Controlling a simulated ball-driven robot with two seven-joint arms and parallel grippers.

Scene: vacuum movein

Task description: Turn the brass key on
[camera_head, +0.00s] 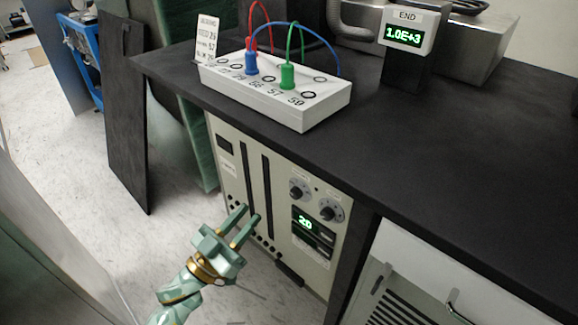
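My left gripper (248,213) comes in from the lower left, low in front of the cream instrument panel (276,200) under the bench. Its two green fingers with brass-coloured trim point up and right toward the panel, with a gap between them. I see nothing held between them. I cannot make out a brass key; the fingers cover part of the lower panel. The panel has two dark vertical slots, two round knobs (327,211), a lit green display (306,223) and a row of small dark holes low down. My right gripper is not in view.
The black bench top (400,150) overhangs the panel. On it stand a white box (306,110) with blue and green plugs and wires, and an END display (405,36). A white vented cabinet (400,270) is at the lower right. Open floor lies left.

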